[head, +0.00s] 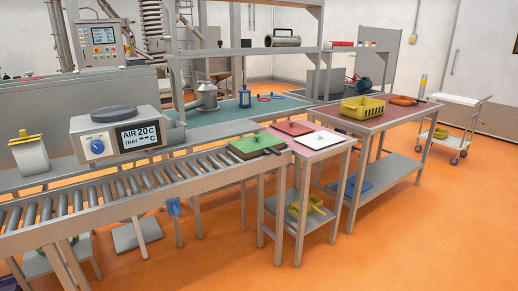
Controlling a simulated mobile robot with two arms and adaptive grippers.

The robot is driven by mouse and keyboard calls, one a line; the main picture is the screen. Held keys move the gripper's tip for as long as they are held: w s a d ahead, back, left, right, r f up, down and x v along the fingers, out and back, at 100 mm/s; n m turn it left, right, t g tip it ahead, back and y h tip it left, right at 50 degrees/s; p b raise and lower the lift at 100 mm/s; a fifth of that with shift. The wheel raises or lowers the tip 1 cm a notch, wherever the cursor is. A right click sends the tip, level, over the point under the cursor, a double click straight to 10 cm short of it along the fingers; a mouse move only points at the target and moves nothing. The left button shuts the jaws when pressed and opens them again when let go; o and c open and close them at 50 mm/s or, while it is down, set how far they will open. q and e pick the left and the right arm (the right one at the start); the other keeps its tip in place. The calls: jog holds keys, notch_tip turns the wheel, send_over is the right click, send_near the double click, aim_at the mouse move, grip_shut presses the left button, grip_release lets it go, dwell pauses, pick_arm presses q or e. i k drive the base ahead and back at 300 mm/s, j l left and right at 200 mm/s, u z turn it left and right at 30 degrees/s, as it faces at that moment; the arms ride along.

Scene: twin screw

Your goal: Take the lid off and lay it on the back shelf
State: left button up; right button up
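A grey box-shaped unit (95,137) with a display reading AIR 20C and TRAY and a blue knob stands at the left by the roller conveyor. A round dark grey disc (107,113), which looks like a lid, lies flat on top of it. I cannot tell from this view whether it is separate from the unit. A grey raised shelf (235,51) runs along the back above the green-topped bench (222,110). A metal cylinder (282,41) lies on that shelf. Neither of my grippers is in view.
The roller conveyor (165,180) crosses the front left, with a green tray (256,146) at its right end. Orange floor (420,220) is clear at front right.

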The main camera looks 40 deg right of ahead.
aim_at(253, 144)
jog(key=i+l, duration=0.15)
jog(key=l, duration=0.25)
jog(key=i+l+u, duration=0.1)
jog(key=l, duration=0.3)
jog(key=i+l, duration=0.2)
jog(key=l, duration=0.2)
jog(key=i+l+u, duration=0.1)
jog(key=l, duration=0.3)
jog(key=i+l, duration=0.15)
jog(key=l, duration=0.25)
jog(key=i+l+u, duration=0.1)
jog(key=l, duration=0.3)
jog(key=i+l, duration=0.15)
jog(key=l, duration=0.3)
jog(key=u, duration=0.05)
